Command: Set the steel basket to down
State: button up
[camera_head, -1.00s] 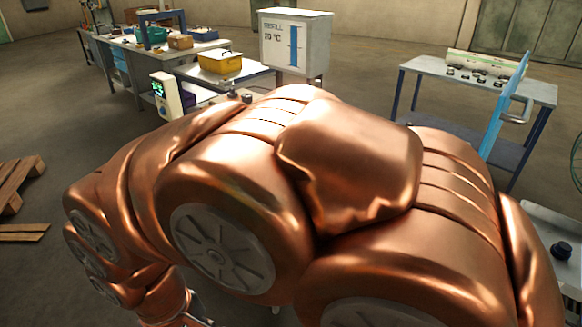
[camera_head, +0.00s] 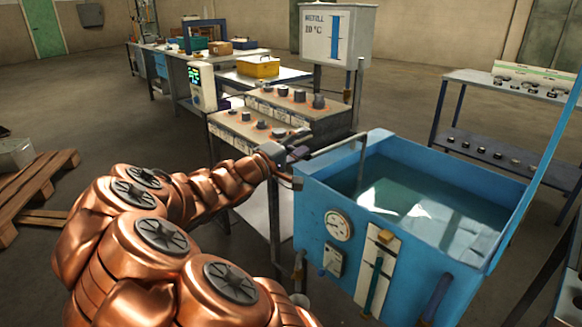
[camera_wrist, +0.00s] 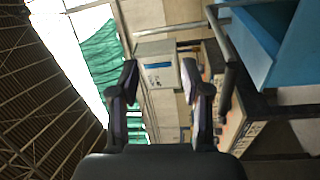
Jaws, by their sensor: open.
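A blue tank (camera_head: 310,212) holds greenish water at right in the head view; it also shows in the wrist view's upper right corner (camera_wrist: 297,45). A grey bent metal bar (camera_head: 335,147) reaches over its left rim; a bar also shows beside the tank in the wrist view (camera_wrist: 221,40). I cannot make out a steel basket; whether this bar belongs to it is unclear. My gripper (camera_head: 291,164) is near the tank's left back corner. In the wrist view my gripper (camera_wrist: 165,92) has its fingers apart, with nothing seen between them.
Stepped panels with dark knobs (camera_head: 262,128) stand just behind my gripper. A white level cabinet (camera_head: 312,48) with a blue scale is behind them. A shelf table (camera_head: 450,125) stands at right, a wooden pallet (camera_head: 38,185) at left. Floor at left is open.

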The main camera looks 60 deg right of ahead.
aim_at(291, 149)
jog(key=w+d+f+n+t+h+b, duration=0.1)
jog(key=w+d+f+n+t+b, duration=0.4)
jog(key=w+f, duration=0.55)
jog(key=shift+n+t, duration=0.5)
jog(key=shift+n, duration=0.2)
jog(key=shift+f+p+x, duration=0.15)
jog(key=shift+p+x, duration=0.2)
jog(key=shift+x, duration=1.55)
jog(key=shift+f+p+x, duration=0.2)
jog(key=shift+p+x, duration=0.1)
jog(key=shift+x, duration=1.6)
jog(key=shift+s+d, duration=0.1)
jog(key=shift+s, duration=0.05)
grip_shut()
